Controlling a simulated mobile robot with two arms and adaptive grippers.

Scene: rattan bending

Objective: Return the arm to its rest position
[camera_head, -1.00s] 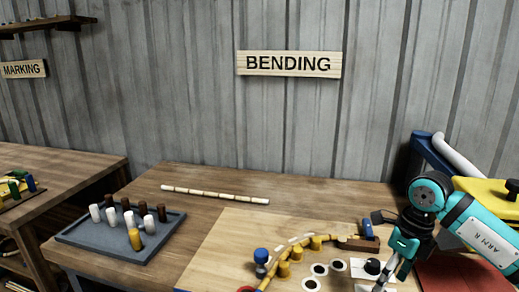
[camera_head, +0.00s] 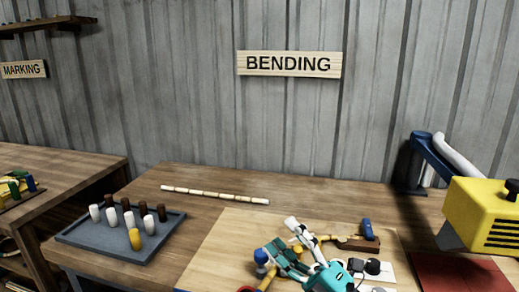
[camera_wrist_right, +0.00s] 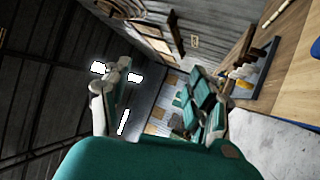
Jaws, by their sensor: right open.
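My right gripper (camera_head: 281,238) is open over the light wooden board (camera_head: 222,247), low in the head view. Its arm comes in from the bottom edge, and the fingers point up and left. Nothing is held between them. In the right wrist view the two fingers of the gripper (camera_wrist_right: 160,95) stand apart with the room behind them. The gripper hides part of the curved rattan and yellow pegs on the board. I cannot tell whether it touches them. My left gripper is not in view.
A grey tray (camera_head: 80,238) with several white, brown and yellow pegs stands at left. A straight rattan pole (camera_head: 215,194) lies behind the board. A blue-topped peg (camera_head: 261,256) stands close to the gripper. A yellow machine (camera_head: 485,212) and red mat (camera_head: 460,275) are at right.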

